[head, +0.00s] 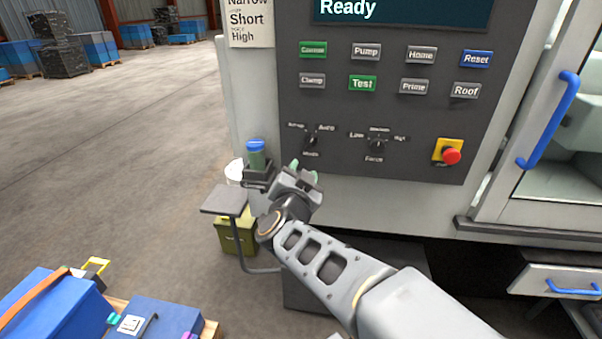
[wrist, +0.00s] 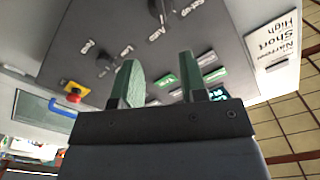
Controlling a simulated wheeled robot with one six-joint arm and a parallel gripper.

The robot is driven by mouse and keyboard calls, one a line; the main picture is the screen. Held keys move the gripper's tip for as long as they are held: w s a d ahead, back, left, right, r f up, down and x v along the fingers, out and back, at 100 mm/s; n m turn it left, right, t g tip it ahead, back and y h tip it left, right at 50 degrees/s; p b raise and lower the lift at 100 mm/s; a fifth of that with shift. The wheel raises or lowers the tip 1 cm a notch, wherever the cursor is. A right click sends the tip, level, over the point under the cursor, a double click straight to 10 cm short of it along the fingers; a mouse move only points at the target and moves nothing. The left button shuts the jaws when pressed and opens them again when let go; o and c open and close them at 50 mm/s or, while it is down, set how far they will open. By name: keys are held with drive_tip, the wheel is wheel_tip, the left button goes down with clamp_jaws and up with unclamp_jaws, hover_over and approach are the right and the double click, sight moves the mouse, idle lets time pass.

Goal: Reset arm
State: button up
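My arm reaches from the lower right of the head view toward the machine's control panel (head: 340,110). My gripper (head: 305,172) is in front of the panel's lower left, below the Mode and Focus knobs. In the wrist view my gripper (wrist: 160,80) has its two green-padded fingers apart with nothing between them. The wrist view is turned over, and the panel (wrist: 130,35) fills its upper part. The blue Reset button (head: 476,59) is at the panel's upper right. The screen (head: 400,10) reads "Ready".
A blue-capped container (head: 256,155) sits in a dark holder left of my gripper. A small grey shelf (head: 225,201) and a yellow-green box (head: 236,236) are below it. A red stop button (head: 452,156) is at the panel's lower right. Blue cases (head: 55,310) lie at lower left. Open floor lies left.

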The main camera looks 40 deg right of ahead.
idle(0.3)
drive_tip(key=w+a+f+n+g+y+p, duration=0.1)
drive_tip(key=a+f+n+y, duration=0.35)
drive_tip(key=a+y, duration=0.25)
drive_tip(key=w+a+f+n+g+y, duration=0.1)
drive_tip(key=a+f+n+y, duration=0.2)
drive_tip(key=a+n+y, duration=0.3)
drive_tip(key=s+f+n+g+p, duration=0.1)
drive_tip(key=s+n+g+p, duration=0.3)
drive_tip(key=s+g, duration=0.3)
drive_tip(key=shift+s+a+f, duration=0.2)
drive_tip(key=shift+s+a, duration=0.25)
drive_tip(key=shift+s, duration=1)
drive_tip(key=shift+n, duration=0.25)
